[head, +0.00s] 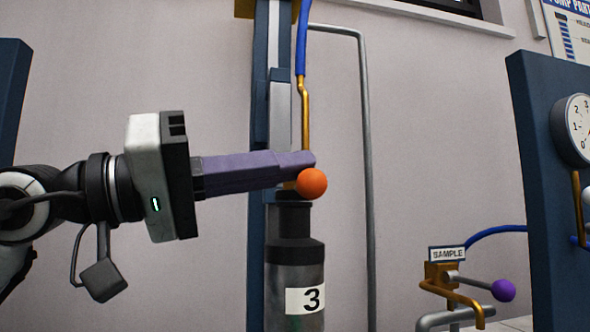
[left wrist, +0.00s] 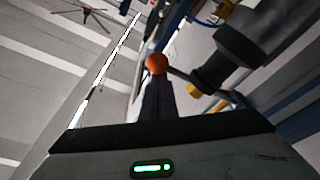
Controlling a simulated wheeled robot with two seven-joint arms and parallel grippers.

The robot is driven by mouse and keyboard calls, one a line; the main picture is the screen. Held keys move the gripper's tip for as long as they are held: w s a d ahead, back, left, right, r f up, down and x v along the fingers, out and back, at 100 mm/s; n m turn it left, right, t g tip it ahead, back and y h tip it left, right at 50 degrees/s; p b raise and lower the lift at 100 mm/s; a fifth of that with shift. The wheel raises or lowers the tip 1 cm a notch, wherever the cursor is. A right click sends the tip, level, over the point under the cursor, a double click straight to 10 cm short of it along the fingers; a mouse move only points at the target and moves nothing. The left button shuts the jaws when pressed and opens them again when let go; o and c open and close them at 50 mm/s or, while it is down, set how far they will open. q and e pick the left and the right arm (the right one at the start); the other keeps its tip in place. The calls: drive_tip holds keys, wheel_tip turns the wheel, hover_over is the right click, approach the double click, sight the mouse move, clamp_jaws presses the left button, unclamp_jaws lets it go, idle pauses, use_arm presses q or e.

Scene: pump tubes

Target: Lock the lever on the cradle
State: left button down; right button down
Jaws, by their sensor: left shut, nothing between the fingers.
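The lever's orange ball knob (head: 312,183) is in the middle of the head view, just above a grey cylinder (head: 295,270) with a black neck and a label "3". My left gripper (head: 310,160) comes in from the left with its purple fingers shut and empty. Its tips overlap the upper left of the knob; whether they touch it I cannot tell. In the left wrist view the orange knob (left wrist: 157,64) sits at the tips of the shut fingers (left wrist: 156,85), with a thin rod running right from it. The cradle is mostly hidden behind the fingers and knob. My right gripper is not in view.
A blue post (head: 263,120) stands behind the cylinder, with a blue hose and brass tube (head: 304,105) beside it. A grey pipe (head: 366,150) runs down the wall. At right are a "SAMPLE" valve with a purple knob (head: 502,290) and a blue panel (head: 545,200) with a gauge.

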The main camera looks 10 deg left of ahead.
use_arm(q)
drive_tip(key=shift+d+f, duration=0.15)
drive_tip(key=shift+f, duration=0.45)
drive_tip(key=r+v, duration=0.1)
drive_tip(key=v, duration=0.6)
drive_tip(key=shift+a+b, duration=0.3)
drive_tip(key=shift+a, duration=0.15)
drive_tip(key=shift+s+f, duration=0.1)
